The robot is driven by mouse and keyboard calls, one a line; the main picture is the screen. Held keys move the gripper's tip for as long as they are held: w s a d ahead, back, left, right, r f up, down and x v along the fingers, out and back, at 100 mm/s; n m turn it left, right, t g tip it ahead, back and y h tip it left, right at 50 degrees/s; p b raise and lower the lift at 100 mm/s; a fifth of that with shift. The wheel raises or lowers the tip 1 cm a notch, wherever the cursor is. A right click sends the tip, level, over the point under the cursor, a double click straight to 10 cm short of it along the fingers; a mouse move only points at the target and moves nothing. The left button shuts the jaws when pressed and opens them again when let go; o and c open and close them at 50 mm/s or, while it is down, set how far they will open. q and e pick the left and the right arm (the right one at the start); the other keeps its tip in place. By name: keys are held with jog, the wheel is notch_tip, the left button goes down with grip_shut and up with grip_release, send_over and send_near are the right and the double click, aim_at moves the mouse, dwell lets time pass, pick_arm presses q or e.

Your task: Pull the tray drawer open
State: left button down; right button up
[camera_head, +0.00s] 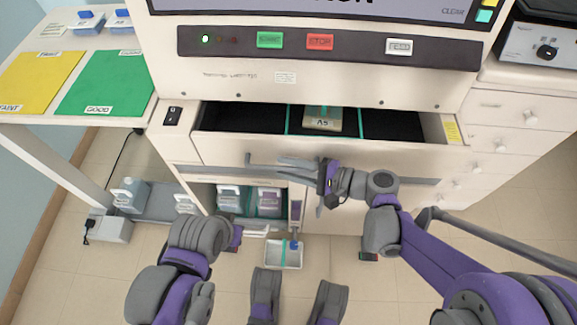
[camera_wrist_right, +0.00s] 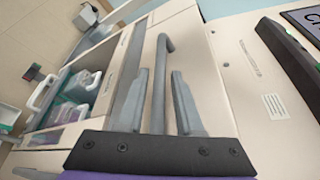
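The tray drawer (camera_head: 225,151) is a wide white drawer under the machine's button panel. It stands out from the body, and its dark interior shows. A small tray labelled A3 (camera_head: 322,125) sits between green dividers inside. My right gripper (camera_head: 283,165) is at the drawer's grey bar handle (camera_head: 256,162). In the right wrist view the handle (camera_wrist_right: 164,48) runs between the two fingers of my right gripper (camera_wrist_right: 159,75), with a gap on each side, so it is open around the bar. My left gripper (camera_head: 236,236) is low at left, its fingers unclear.
Bottles (camera_head: 229,197) stand in an open lower bay, with a small white bin (camera_head: 284,256) on the floor before it. A side table holds yellow (camera_head: 40,80) and green (camera_head: 105,83) mats. A white drawer cabinet (camera_head: 500,135) stands at right.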

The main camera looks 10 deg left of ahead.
grip_shut()
dwell(1.2)
